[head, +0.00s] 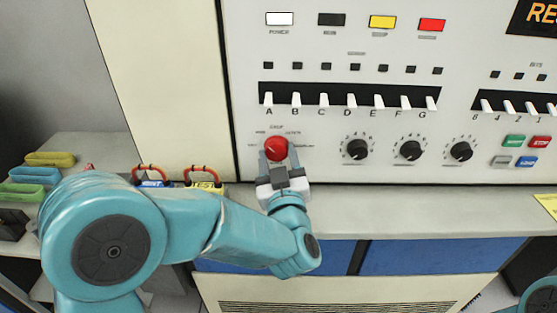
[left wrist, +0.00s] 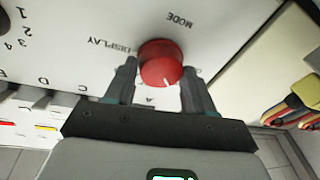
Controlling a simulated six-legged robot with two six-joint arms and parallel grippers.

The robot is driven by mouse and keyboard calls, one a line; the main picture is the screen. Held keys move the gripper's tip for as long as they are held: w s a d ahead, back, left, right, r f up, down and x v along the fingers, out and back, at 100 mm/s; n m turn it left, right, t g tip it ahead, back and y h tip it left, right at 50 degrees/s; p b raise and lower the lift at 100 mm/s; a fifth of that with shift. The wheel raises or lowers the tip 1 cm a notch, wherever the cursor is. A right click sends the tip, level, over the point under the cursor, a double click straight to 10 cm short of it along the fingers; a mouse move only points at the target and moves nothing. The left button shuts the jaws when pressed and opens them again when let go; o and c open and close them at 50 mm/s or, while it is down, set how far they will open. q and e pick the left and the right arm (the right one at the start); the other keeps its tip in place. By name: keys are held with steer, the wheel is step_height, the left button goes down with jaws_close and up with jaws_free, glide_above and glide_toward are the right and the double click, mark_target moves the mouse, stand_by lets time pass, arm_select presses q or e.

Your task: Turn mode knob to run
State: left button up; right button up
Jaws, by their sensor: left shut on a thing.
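The red mode knob (head: 276,148) is on the white control panel, below the left end of the lettered switch row. My left gripper (head: 277,159) reaches it from below, with one finger on each side, and is shut on it. In the left wrist view the red knob (left wrist: 161,62) sits between the two fingers of the gripper (left wrist: 158,82). A small white mark shows on the knob's lower edge there. The words MODE and DISPLAY are readable beside it; the run label is not readable. My right gripper is out of view.
Black dials (head: 356,149) stand in a row right of the knob. White lever switches (head: 350,101) are above it. A ledge (head: 420,210) runs below the panel. Plug cables (head: 205,178) and coloured trays (head: 50,159) are at the left.

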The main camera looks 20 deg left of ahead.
arm_select(q)
steer(key=shift+f, duration=0.1)
stand_by(0.4)
steer(key=o, duration=1)
steer(key=shift+o, duration=0.2)
steer(key=shift+s+d+f, duration=0.1)
steer(key=shift+s+d, duration=0.1)
steer(key=shift+s, duration=0.2)
steer(key=b+v, duration=0.4)
steer(key=v, duration=1.1)
steer(key=shift+s, duration=0.2)
steer(key=shift+d, duration=0.1)
